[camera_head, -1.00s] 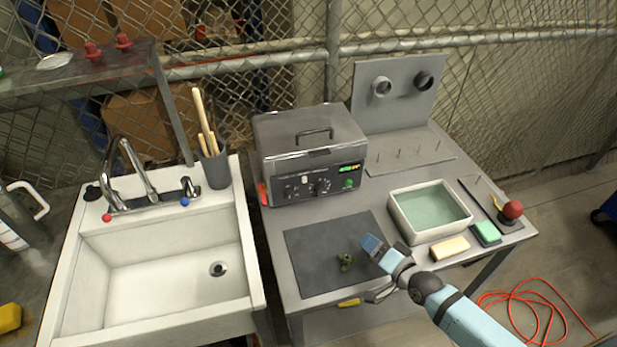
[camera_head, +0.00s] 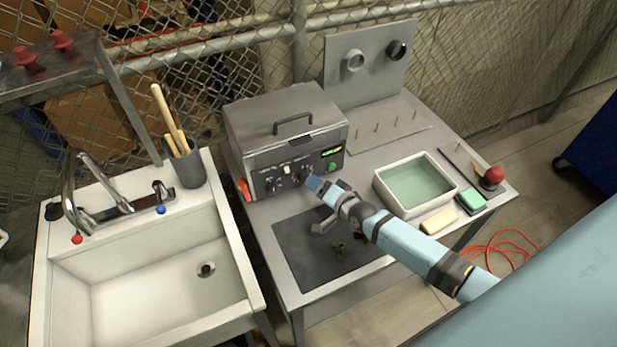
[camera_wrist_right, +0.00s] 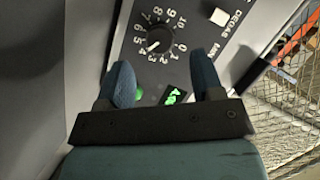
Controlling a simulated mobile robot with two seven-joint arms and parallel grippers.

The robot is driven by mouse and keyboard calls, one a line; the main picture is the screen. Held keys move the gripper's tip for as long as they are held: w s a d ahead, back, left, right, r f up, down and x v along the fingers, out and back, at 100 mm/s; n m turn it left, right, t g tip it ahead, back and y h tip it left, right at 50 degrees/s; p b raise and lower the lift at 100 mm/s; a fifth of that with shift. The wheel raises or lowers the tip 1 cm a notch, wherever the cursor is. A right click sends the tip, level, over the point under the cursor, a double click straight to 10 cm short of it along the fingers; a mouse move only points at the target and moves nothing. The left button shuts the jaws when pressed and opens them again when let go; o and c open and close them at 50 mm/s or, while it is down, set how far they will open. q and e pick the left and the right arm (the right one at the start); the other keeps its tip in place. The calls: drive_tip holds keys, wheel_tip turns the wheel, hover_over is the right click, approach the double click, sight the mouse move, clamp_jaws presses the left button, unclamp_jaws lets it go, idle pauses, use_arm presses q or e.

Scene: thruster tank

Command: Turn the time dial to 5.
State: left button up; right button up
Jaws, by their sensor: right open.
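The tank unit (camera_head: 290,135) is a grey lidded box with a dark front panel of knobs, a display and a green button. The time dial, a black knob (camera_wrist_right: 158,40) ringed with numbers, fills the upper middle of the right wrist view. Its white mark points to around 3 to 4. In the head view the dial (camera_head: 297,178) is partly hidden by my right gripper. My right gripper (camera_wrist_right: 162,70) is open and empty, its two blue fingers pointing at the panel just short of the dial. My left gripper is in neither view.
A green lit display (camera_wrist_right: 173,95) and a green button (camera_wrist_right: 140,93) are close to the fingers. A white tub (camera_head: 410,205) stands right of the arm. A dark mat (camera_head: 295,250) with a small green object lies below it. A sink (camera_head: 150,260) is at left.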

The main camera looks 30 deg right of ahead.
sight(304, 176)
drive_tip(key=shift+x, duration=2.25)
drive_tip(key=c, duration=0.9)
